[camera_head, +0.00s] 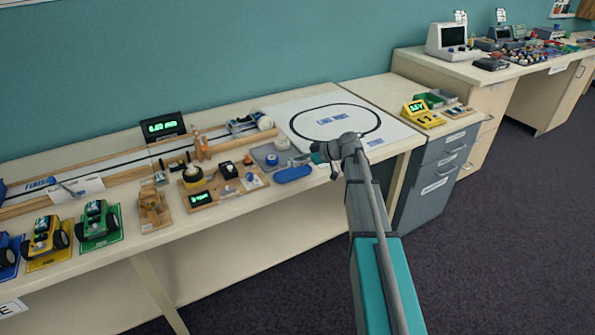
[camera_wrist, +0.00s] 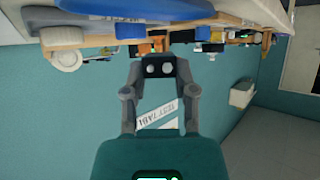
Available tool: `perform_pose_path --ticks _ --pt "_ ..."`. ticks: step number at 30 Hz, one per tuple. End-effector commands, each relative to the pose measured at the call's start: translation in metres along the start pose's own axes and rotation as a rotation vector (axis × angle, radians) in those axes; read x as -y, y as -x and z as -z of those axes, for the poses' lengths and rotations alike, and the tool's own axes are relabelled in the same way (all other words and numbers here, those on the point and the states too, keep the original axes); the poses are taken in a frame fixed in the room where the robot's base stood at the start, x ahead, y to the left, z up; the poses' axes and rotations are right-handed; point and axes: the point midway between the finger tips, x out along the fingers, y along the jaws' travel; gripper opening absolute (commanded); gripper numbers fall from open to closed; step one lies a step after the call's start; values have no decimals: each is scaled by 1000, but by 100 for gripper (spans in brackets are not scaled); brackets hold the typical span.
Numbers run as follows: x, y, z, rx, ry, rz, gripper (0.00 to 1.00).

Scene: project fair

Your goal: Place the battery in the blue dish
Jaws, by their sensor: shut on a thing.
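The blue dish (camera_head: 293,174) is a long shallow oval near the table's front edge in the head view. A large blue shape (camera_wrist: 165,8) at the top of the wrist view looks like this dish from close by. My gripper (camera_head: 322,153) is just right of the dish and slightly farther back, over the table's front part. In the wrist view my gripper (camera_wrist: 158,75) is shut on a dark block with two round pale studs, which looks like the battery (camera_wrist: 158,66). The battery is hard to make out in the head view.
A grey mat (camera_head: 270,152) with small round parts lies behind the dish. A wooden board (camera_head: 222,190) with electronic parts lies to its left. A white board (camera_head: 325,105) with a black ring lies behind my gripper. The table's front edge is close to the dish.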

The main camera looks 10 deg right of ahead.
Motion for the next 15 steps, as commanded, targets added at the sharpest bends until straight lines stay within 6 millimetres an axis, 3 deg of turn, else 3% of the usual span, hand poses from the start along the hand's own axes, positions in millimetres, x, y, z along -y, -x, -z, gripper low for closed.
perform_pose_path --ticks 8,15 --pt "-2 -11 -5 0 1 2 0" --pt "-2 -22 -22 0 0 1 0"
